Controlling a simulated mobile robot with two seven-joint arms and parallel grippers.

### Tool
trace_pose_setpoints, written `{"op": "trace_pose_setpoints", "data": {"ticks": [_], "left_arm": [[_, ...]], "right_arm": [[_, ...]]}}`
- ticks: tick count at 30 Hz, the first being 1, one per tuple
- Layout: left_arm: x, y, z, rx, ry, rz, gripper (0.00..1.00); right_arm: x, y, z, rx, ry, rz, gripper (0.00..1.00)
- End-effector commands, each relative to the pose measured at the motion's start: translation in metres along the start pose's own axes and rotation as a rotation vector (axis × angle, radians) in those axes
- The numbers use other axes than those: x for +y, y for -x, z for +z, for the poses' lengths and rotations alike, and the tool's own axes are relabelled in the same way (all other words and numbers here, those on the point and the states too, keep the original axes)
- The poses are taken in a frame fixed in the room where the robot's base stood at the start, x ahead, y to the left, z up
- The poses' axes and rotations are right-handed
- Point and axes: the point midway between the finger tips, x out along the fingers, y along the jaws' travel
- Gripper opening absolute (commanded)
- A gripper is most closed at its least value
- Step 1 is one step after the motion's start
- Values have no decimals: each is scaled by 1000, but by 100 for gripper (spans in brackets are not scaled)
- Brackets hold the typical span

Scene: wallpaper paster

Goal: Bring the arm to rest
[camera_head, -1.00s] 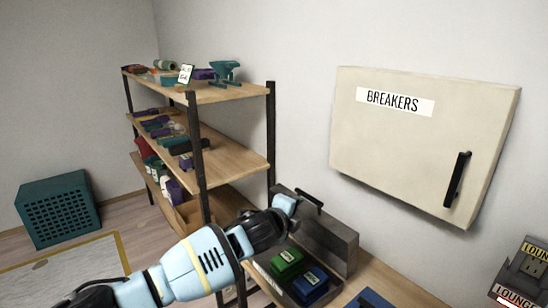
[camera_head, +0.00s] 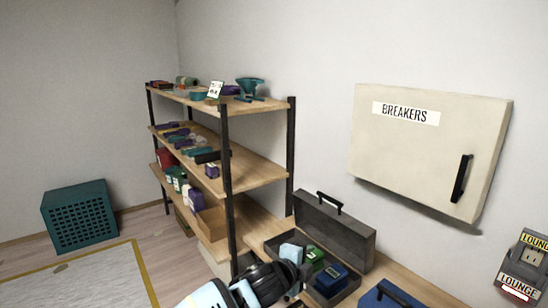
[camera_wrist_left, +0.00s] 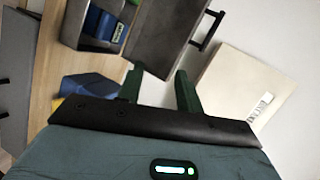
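My left arm comes in at the bottom of the head view, and its dark wrist (camera_head: 268,283) is low in front of the open grey toolbox (camera_head: 352,236). The fingers are not clear in that view. In the left wrist view, the two green fingers of my left gripper (camera_wrist_left: 160,90) stand apart with nothing held between them. The toolbox lid (camera_wrist_left: 168,35) shows beyond the fingers. My right arm and gripper are not in view.
A loaded shelf (camera_head: 262,170) stands behind left. A breaker cabinet (camera_head: 430,150) hangs on the wall.

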Motion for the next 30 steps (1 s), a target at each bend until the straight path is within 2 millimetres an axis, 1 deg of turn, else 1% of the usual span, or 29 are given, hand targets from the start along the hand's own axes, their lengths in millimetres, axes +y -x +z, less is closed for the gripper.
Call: {"op": "trace_pose_setpoints", "data": {"ticks": [1,5,6,8,12,17,21,23,24,26,27,29,30], "left_arm": [[18,3,-5,13,55,11,36],[60,13,-15,40,216,32,36],[74,18,-18,47,275,39,36],[97,26,-22,53,371,49,36],[146,50,-26,49,591,66,36],[200,84,-22,11,830,76,36],[247,120,-14,-48,1024,78,36],[267,138,-10,-81,1101,76,36],[280,150,-6,-105,1152,75,36],[300,170,-1,-145,1223,71,36],[313,184,3,-173,1268,68,36],[332,206,8,-218,1332,62,36],[344,222,12,-249,1371,57,36]], "right_arm": [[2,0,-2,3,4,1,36],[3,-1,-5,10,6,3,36],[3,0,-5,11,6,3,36],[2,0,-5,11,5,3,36],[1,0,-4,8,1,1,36],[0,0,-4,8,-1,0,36],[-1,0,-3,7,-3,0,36],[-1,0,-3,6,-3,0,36],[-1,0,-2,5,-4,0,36],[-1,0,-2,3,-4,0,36],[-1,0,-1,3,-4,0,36],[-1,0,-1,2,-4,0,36],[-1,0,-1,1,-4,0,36]]}}
